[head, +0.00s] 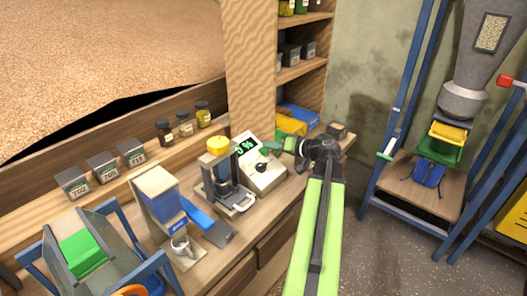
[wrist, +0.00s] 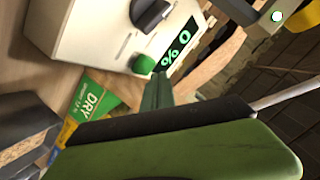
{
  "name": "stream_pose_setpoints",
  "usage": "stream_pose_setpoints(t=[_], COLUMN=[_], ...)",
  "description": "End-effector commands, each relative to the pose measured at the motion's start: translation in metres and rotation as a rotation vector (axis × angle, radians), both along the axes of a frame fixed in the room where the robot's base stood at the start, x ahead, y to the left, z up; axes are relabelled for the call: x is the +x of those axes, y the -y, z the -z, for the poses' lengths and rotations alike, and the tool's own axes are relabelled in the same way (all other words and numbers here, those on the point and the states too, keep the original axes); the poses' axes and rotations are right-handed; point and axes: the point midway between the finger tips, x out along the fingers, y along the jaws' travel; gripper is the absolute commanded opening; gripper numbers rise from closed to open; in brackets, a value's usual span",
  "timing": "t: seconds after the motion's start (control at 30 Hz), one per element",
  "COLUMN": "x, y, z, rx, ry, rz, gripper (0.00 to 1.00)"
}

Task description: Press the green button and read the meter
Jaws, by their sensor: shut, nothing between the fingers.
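The cream meter (head: 266,179) stands on the bench, with a dark display (head: 245,147) showing a green 0 %. In the wrist view the meter body (wrist: 90,30) fills the upper left, and its display (wrist: 177,47) also reads 0 %. The round green button (wrist: 143,64) sits beside the display, and a black knob (wrist: 150,14) is above it.
A black press with a yellow top (head: 218,146) stands left of the meter. A blue-and-cream device (head: 158,195) with a cup is further left. Jars (head: 185,124) line the ledge behind. A green packet marked DRY (wrist: 92,98) lies close to the meter.

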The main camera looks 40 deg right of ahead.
Motion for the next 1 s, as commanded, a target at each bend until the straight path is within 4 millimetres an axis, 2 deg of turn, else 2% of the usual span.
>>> stream_pose_setpoints(t=[1.0], x=[0.0043], y=[0.0001], z=[0.0085], rx=[0.000], ry=[0.000], rz=[0.000], gripper=[0.00])
